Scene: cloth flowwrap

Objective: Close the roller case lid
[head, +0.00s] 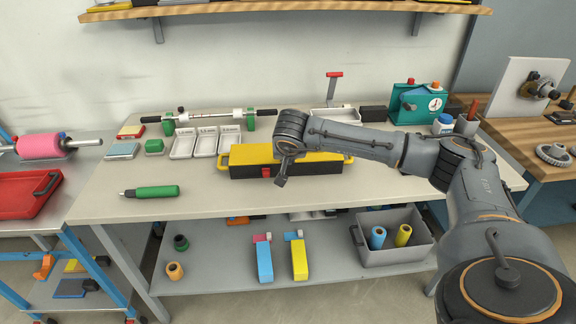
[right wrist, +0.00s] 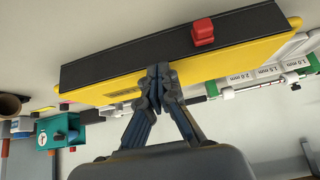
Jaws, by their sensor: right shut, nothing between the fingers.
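The roller case (head: 244,171) is a long black box with a red latch (head: 266,172) on its front, in the middle of the table. Its yellow lid (head: 250,153) lies over the top and looks down; I cannot tell whether it is fully seated. My right gripper (head: 280,182) is at the front of the case, its fingers together and empty, and my arm hides part of the lid. In the right wrist view, the fingertips (right wrist: 158,73) overlap the yellow lid (right wrist: 95,92) and black body (right wrist: 130,58), near the red latch (right wrist: 203,31); contact is unclear. My left gripper is out of view.
White trays (head: 205,143) and a roller on a stand (head: 222,117) are behind the case. A green-handled tool (head: 152,191) lies at left. A teal device (head: 416,105) stands at back right. The front of the table (head: 200,205) is clear.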

